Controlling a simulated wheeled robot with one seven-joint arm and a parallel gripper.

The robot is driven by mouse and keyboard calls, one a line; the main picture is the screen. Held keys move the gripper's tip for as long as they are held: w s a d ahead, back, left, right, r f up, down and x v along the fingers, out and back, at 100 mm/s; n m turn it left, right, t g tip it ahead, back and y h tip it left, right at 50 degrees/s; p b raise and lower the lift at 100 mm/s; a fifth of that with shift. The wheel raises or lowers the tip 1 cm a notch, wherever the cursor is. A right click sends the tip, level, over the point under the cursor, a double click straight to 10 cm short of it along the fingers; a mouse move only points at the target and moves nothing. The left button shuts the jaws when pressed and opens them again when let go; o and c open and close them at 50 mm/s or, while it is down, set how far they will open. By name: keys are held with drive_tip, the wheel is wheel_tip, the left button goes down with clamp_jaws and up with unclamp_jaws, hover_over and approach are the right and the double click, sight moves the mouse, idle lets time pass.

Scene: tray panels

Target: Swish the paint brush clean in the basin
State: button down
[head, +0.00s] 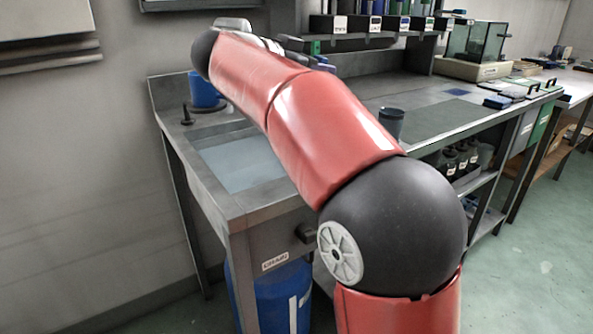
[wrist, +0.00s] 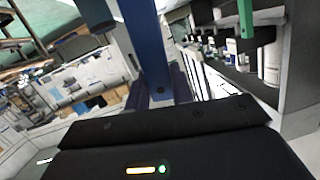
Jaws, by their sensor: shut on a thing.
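The basin (head: 240,163) is a pale grey-blue rectangular recess in the left end of the metal bench, partly behind my red arm. My gripper (wrist: 160,93) shows at the bottom middle of the wrist view, its dark fingers shut on a flat blue bar. The bar looks like the paint brush (wrist: 147,42) handle and runs up out of the top of that view. Its bristles are not in view. In the head view my arm hides most of the gripper, which is up beyond the basin, apart from it.
A blue container (head: 204,90) and a small dark stand (head: 187,117) are behind the basin. A dark cup (head: 391,123) stands right of my arm. A shelf with boxes (head: 385,23) runs along the back. A blue drum (head: 270,295) is below the bench.

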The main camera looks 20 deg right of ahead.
drive_tip(key=shift+r, duration=4.4)
